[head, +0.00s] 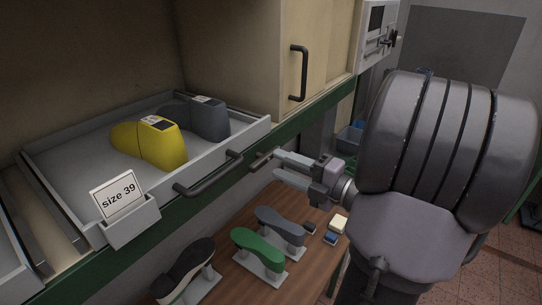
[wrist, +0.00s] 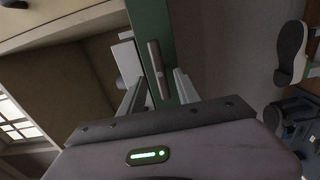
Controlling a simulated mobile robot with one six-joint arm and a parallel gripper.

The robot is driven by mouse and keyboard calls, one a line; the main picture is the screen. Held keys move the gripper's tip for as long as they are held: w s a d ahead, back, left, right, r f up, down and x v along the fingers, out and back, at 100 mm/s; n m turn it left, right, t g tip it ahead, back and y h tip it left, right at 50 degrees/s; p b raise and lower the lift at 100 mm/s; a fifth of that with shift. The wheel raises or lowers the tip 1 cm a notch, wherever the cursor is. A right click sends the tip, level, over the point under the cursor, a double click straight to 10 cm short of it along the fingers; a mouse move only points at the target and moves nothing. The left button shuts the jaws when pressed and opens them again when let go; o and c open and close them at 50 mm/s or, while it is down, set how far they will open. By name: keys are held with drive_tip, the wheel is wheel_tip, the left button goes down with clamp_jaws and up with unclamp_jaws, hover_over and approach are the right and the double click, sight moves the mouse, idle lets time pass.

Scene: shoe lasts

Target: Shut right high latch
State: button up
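A short grey bar, apparently the latch (head: 261,160), sticks out at the green rail (head: 315,115), just right of the pulled-out tray. In the wrist view a grey bar (wrist: 155,62) lies against the green rail, in line with the gap between my fingers. My gripper (head: 277,166) comes from the right, with its fingertips close to the bar. In the wrist view my gripper (wrist: 161,82) has its fingers apart, one on each side of the bar's near end. I cannot tell whether they touch it.
The grey tray (head: 70,170) holds a yellow last (head: 150,145) and a grey last (head: 205,118). Its "size 39" card (head: 118,197) and dark handle (head: 208,175) face out. A cabinet door handle (head: 299,73) is above. Shoe forms, including a green one (head: 258,248), stand on the bench below.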

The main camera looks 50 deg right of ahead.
sight(269, 160)
drive_tip(key=w, duration=0.3)
drive_tip(key=shift+w+a, duration=0.15)
drive_tip(key=shift+w, duration=0.2)
clamp_jaws()
